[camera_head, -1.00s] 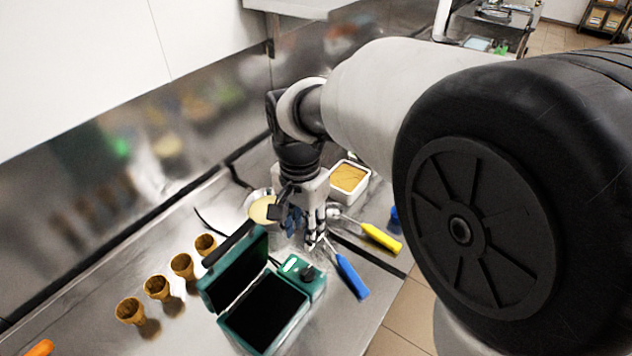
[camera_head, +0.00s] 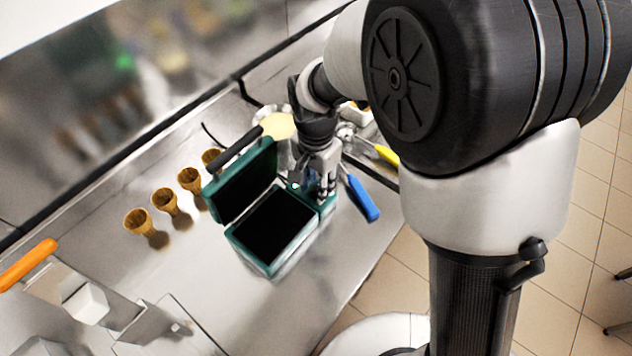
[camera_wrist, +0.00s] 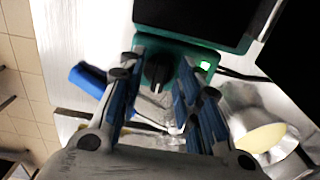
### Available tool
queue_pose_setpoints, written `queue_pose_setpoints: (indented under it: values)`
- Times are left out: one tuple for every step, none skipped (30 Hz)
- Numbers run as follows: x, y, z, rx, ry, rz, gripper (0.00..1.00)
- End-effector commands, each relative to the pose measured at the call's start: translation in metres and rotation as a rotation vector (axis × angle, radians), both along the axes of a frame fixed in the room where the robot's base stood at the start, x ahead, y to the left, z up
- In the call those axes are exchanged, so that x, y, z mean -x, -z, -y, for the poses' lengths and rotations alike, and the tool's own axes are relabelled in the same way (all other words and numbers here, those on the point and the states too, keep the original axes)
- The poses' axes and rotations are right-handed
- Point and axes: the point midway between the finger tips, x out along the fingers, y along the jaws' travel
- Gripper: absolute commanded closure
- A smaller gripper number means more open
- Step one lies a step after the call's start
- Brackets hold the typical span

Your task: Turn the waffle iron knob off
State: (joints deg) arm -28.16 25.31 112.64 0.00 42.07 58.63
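The green waffle iron (camera_head: 231,229) stands on the steel counter with its lid open and dark plates showing. In the wrist view its green housing (camera_wrist: 180,44) carries a black knob (camera_wrist: 157,72) with a pale pointer line. A small light (camera_wrist: 205,66) beside the knob glows green. My gripper (camera_wrist: 160,82) is open, with its blue-padded fingers on either side of the knob; I cannot tell whether they touch it. In the head view my gripper (camera_head: 322,196) is at the control box end of the waffle iron, and the knob is hidden there.
Several waffle cones (camera_head: 165,200) stand left of the iron. A bowl of pale batter (camera_head: 279,126) is behind it. A blue-handled tool (camera_head: 362,198) and a yellow-handled one (camera_head: 386,155) lie to the right. An orange handle (camera_head: 27,264) is at far left.

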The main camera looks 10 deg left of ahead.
Motion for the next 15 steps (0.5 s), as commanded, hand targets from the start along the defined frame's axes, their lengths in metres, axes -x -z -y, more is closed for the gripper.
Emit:
queue_pose_setpoints:
  values:
    - [0.0,-0.0002,0.0,0.0,0.0,0.0,0.68]
    - [0.0,-0.0003,0.0,0.0,0.0,0.0,0.68]
    - [0.0,-0.0003,0.0,0.0,0.0,0.0,0.68]
    - [0.0,-0.0004,0.0,0.0,0.0,0.0,0.68]
    - [-0.0001,-0.0004,-0.0001,0.0,0.0,0.0,0.7]
    - [-0.0001,-0.0004,-0.0001,0.0,0.0,0.0,0.72]
    - [-0.0001,-0.0005,-0.0001,0.0,0.0,0.0,0.74]
    - [-0.0001,-0.0005,-0.0001,0.0,0.0,0.0,0.76]
    - [-0.0001,-0.0005,0.0,0.0,0.0,0.0,0.79]
    - [-0.0001,-0.0005,0.0,0.0,0.0,0.0,0.81]
    - [-0.0001,-0.0005,0.0,0.0,0.0,0.0,0.83]
    - [-0.0001,-0.0006,0.0,0.0,0.0,0.0,0.86]
    - [-0.0001,-0.0006,0.0,0.0,0.0,0.0,0.88]
    - [-0.0001,-0.0006,0.0,0.0,0.0,0.0,0.9]
    - [-0.0001,-0.0006,0.0,0.0,0.0,0.0,0.92]
